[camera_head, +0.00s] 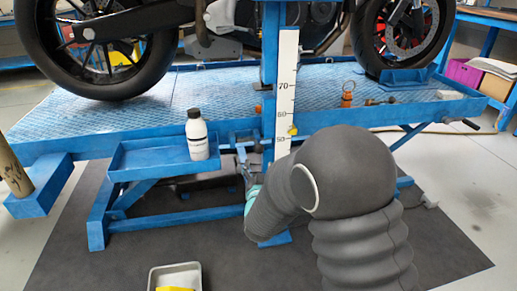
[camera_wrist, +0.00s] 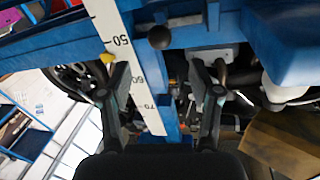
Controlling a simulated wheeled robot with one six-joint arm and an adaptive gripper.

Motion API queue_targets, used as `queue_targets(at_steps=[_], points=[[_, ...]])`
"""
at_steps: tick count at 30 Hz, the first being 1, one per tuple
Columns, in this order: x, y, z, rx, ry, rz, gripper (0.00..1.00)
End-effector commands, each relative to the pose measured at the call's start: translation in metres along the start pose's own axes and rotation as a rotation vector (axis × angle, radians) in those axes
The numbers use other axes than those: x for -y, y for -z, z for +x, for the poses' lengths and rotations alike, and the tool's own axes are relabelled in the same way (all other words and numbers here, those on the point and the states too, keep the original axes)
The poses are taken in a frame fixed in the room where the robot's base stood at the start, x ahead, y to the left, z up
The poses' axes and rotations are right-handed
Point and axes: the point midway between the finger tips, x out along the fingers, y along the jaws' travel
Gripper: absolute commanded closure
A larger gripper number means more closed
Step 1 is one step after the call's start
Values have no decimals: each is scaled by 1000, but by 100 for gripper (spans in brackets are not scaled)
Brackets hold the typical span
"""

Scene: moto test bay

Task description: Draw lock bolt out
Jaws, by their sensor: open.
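A dark round knob (camera_wrist: 159,37), which looks like the head of the lock bolt, stands out from the blue lift frame in the wrist view. Its shank is not visible. My gripper (camera_wrist: 161,82) is open, with one finger on each side of the picture. The knob appears beyond the fingertips, roughly centred between them, and nothing is held. In the head view my gripper (camera_head: 250,172) is by the blue post under the platform, largely hidden by my arm. I cannot make out the knob there.
A white scale (camera_head: 286,95) with a yellow pointer (camera_head: 293,131) runs down the post, close beside the left finger in the wrist view. A white bottle (camera_head: 197,140) stands on a blue side tray (camera_head: 140,160). An orange ring piece (camera_head: 348,95) is on the platform (camera_head: 225,92).

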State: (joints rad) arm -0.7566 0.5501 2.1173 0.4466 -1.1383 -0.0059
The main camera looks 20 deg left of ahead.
Motion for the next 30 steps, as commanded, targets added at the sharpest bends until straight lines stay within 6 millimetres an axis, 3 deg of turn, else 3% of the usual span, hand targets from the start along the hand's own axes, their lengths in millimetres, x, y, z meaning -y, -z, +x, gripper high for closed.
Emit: queue_targets(at_steps=[9, 15, 21, 30], points=[[-1, 0, 61, 0, -2, 1, 37], [-1, 0, 91, 0, -1, 1, 37], [-1, 0, 105, 1, -1, 0, 37], [0, 0, 108, 2, 0, 1, 37]])
